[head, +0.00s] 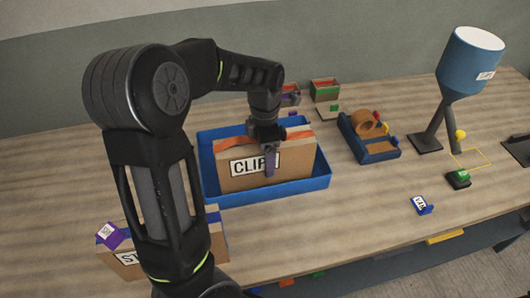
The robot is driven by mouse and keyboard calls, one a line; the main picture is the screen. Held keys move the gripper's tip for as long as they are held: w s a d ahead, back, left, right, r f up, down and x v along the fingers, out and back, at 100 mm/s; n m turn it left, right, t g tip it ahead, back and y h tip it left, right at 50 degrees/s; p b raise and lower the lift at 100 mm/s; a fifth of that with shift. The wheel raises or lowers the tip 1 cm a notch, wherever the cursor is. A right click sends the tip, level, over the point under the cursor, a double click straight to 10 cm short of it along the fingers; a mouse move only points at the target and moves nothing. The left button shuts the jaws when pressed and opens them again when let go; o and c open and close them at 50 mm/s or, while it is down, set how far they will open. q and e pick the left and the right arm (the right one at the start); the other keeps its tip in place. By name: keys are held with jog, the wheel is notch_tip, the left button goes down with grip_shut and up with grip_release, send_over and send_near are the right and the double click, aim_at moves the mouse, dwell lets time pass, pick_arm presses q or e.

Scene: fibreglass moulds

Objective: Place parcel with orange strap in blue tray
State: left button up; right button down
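A cardboard parcel with an orange strap along its top edge and a label starting "CLIP" (235,182) stands upright within the outline of the blue tray (208,187). Whether its base rests on the tray floor is not clear. My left gripper (267,150) reaches down over the parcel's top edge from above. One purple-grey finger lies in front of the labelled face and covers part of the label. The other finger is hidden, so the grip on the parcel cannot be told. My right gripper is out of view.
Another parcel (217,240) with a purple tag (110,235) stands at front left, partly behind my arm. A blue holder with a tape roll (366,124), a blue lamp (470,60), a green-topped block (459,179) and a blue labelled block (421,206) are to the right. The front-centre table is clear.

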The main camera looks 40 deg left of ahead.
pick_arm(q)
jog(key=shift+r, duration=0.1)
notch_tip(320, 180, up, 6)
jog(key=p, duration=0.4)
jog(key=shift+p, duration=0.35)
notch_tip(320, 180, up, 5)
jog(key=shift+r+b, duration=0.15)
jog(key=shift+b, duration=0.3)
jog(key=shift+r, duration=0.4)
